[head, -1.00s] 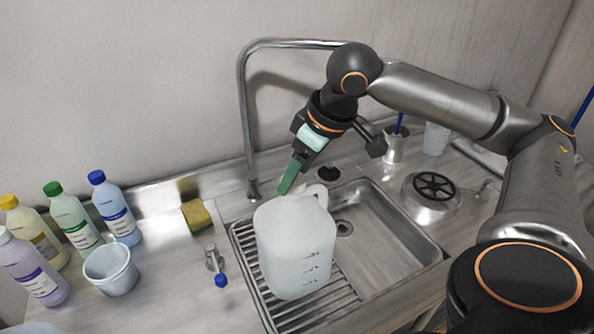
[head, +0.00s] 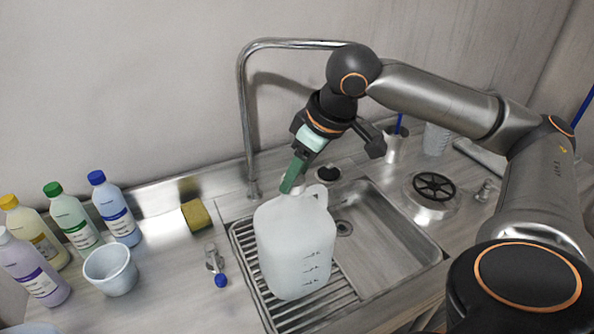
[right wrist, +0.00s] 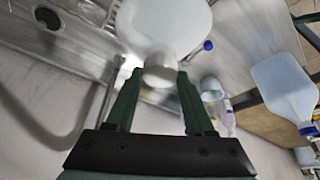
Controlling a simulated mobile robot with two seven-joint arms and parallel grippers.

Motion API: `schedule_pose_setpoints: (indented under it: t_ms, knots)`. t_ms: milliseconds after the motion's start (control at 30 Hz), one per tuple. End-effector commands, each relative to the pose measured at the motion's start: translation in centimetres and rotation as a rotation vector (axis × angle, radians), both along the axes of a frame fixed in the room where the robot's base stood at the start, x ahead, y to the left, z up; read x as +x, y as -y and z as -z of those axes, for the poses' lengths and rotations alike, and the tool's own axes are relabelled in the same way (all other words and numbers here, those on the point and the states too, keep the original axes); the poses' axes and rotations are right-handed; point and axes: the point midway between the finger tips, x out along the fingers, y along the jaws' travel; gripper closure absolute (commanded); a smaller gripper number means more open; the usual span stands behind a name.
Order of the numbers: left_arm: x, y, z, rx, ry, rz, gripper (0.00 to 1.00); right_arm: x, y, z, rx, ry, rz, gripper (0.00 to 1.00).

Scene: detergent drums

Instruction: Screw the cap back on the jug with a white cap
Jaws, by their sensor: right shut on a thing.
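The translucent white jug (head: 295,250) stands upright on the ribbed drainer at the left of the sink, its handle toward the back right. My right gripper (head: 290,187) points down at the jug's mouth from above. In the right wrist view, its green fingers (right wrist: 160,80) are shut on the white cap (right wrist: 160,68), one on each side. The cap is at the neck of the jug, whose body (right wrist: 165,22) shows beyond it. The frames do not show how far the threads are engaged. My left gripper is not in view.
A tall tap (head: 245,120) rises behind the jug. Several labelled bottles and a white tub (head: 111,269) stand at the left, with a sponge (head: 196,215) and a small blue-tipped valve (head: 221,280) nearer. The sink basin (head: 385,240) to the right is empty.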

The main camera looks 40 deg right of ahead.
Motion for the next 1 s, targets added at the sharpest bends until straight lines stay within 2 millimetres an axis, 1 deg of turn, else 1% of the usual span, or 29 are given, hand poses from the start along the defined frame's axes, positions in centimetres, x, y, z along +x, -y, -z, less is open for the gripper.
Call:
schedule_pose_setpoints:
  t_ms: [167,233,600,700,1000]
  knots:
    - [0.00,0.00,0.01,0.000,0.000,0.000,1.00,-0.01,0.02,0.17,-0.001,-0.002,0.008,1.00]
    - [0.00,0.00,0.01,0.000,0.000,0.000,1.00,-0.03,-0.05,0.22,-0.003,-0.002,0.040,1.00]
    - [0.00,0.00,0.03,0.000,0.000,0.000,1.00,-0.04,-0.41,0.31,-0.002,-0.004,0.421,1.00]
    - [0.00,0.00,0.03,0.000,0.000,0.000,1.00,-0.04,-0.40,0.31,-0.003,-0.004,0.482,1.00]
    - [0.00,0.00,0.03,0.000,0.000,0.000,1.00,-0.10,-0.35,0.36,-0.002,-0.007,0.503,1.00]
